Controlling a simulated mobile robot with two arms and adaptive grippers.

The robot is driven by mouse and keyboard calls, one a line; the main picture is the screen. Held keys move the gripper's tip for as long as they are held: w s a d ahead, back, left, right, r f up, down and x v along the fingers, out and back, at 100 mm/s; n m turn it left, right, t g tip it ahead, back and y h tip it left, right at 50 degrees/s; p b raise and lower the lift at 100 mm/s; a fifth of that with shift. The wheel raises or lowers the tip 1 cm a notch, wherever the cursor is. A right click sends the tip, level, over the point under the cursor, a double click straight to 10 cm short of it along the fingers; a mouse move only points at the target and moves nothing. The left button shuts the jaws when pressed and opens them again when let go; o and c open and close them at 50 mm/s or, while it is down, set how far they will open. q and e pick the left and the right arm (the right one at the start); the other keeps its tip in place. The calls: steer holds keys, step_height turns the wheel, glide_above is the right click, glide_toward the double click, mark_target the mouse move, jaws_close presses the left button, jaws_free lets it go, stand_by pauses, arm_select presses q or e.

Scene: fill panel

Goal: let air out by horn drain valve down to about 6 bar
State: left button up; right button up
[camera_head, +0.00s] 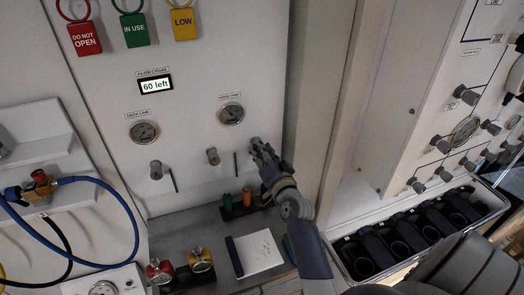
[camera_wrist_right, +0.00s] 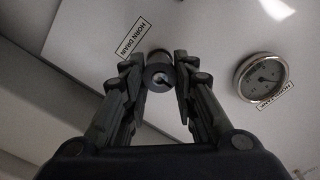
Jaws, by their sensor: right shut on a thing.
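My right gripper (camera_head: 258,150) reaches the white panel, below and right of the horn gauge (camera_head: 231,113). In the right wrist view its two fingers (camera_wrist_right: 158,82) are closed on either side of the round grey horn drain valve knob (camera_wrist_right: 158,68). The label HORN DRAIN (camera_wrist_right: 118,40) is beside the knob. The horn gauge also shows in the right wrist view (camera_wrist_right: 262,78), but its needle reading is too small to tell. In the head view the gripper hides the knob. My left gripper is not in view.
The deck line gauge (camera_head: 144,132) and two grey knobs, one at left (camera_head: 156,170) and one in the middle (camera_head: 213,156), are on the same panel. Orange and green items stand in a dark holder (camera_head: 237,207) below my gripper. A notepad (camera_head: 258,252) lies on the shelf.

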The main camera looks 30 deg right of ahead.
steer(key=o, duration=1.1)
steer(key=v, duration=1.2)
stand_by(0.5)
